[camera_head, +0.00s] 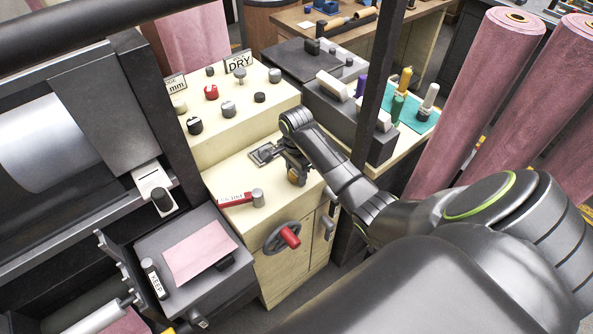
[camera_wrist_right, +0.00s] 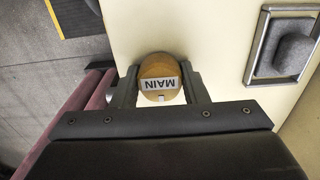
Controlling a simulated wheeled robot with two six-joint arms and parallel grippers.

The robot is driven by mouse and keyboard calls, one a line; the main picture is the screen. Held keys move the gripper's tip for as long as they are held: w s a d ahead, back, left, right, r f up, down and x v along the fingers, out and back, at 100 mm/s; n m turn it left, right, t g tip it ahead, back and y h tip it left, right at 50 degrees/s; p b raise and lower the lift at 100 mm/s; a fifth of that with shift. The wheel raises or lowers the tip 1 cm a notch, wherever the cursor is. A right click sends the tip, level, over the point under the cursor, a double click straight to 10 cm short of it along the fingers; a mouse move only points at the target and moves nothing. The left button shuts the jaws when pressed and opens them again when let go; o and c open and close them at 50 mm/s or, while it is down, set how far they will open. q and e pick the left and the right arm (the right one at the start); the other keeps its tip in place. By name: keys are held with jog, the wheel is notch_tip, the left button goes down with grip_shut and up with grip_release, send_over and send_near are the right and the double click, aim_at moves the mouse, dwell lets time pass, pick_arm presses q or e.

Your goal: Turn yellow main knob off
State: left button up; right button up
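My right gripper (camera_head: 296,168) reaches in from the right and has a finger on each side of the knob. The fingers (camera_wrist_right: 161,76) look closed in on it, with little or no gap. My left gripper is not in view.
A grey rocker in a metal frame (camera_head: 265,153) is beside the gripper. A red labelled lever (camera_head: 236,199) and a red-handled wheel (camera_head: 289,237) are nearby. Several knobs sit on the upper panel (camera_head: 222,125). Pink felt rolls (camera_head: 480,100) stand at right.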

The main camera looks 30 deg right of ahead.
jog(key=c, duration=0.3)
jog(key=shift+r+n+p, duration=0.2)
jog(key=shift+n+p, duration=0.45)
jog(key=shift+n, duration=0.05)
jog(key=n+p, duration=0.2)
jog(key=n, duration=0.1)
jog(key=n+p, duration=0.1)
jog(key=n, duration=0.2)
jog(key=shift+f, duration=0.1)
jog(key=shift+f+n+p, duration=0.15)
jog(key=shift+n+p, duration=0.2)
jog(key=shift+n, duration=0.55)
